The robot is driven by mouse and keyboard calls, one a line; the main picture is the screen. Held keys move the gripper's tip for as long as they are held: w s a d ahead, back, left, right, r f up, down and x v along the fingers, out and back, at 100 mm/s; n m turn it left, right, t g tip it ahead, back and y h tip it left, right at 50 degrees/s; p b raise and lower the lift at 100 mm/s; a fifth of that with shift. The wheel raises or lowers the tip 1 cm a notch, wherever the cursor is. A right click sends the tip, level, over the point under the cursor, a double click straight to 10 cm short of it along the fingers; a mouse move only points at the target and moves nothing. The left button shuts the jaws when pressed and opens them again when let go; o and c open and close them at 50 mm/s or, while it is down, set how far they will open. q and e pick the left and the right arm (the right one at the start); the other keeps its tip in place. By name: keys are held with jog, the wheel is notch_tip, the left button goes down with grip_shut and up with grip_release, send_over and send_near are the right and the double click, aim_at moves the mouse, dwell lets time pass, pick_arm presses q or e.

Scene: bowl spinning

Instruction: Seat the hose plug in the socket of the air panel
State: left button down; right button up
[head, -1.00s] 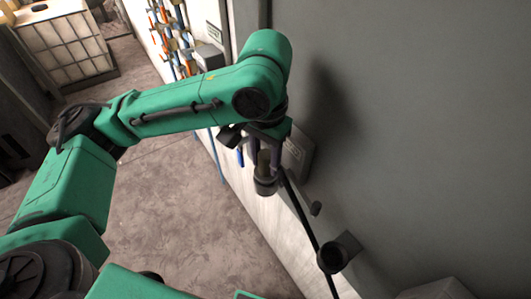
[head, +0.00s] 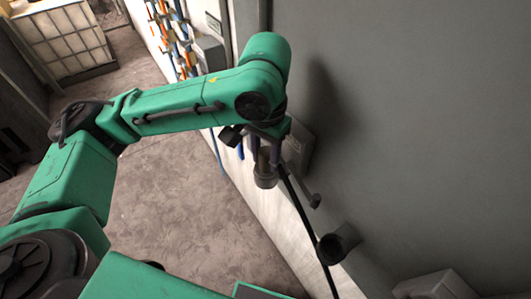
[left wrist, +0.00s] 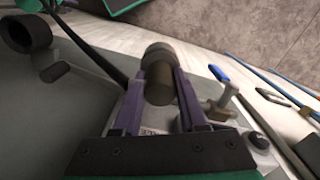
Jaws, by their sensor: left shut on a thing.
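My left gripper (head: 263,152) is in front of the wall, its purple fingers shut on the hose plug (head: 265,179), a dark grey cylinder. In the left wrist view the plug (left wrist: 158,78) lies between the two fingers (left wrist: 155,100). A black hose (head: 304,220) runs down along the wall beside the gripper. The grey air panel (head: 300,148) is on the wall just behind the gripper, partly covered by it. In the left wrist view the panel (left wrist: 152,131) shows under the fingers. I cannot make out the socket. My right gripper is not in view.
A black cup-shaped holder (head: 338,246) and a small peg (head: 315,200) stick out from the wall below the panel. A tan valve (left wrist: 219,106) with a blue handle (left wrist: 219,74) is beside the fingers. Coloured hoses (head: 172,40) hang farther back. The floor is clear.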

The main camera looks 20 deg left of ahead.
pick_arm(q)
jog(key=shift+c, duration=1.8)
grip_release()
notch_tip(320, 180, up, 15)
jog(key=p, duration=0.1)
jog(key=shift+f, duration=0.2)
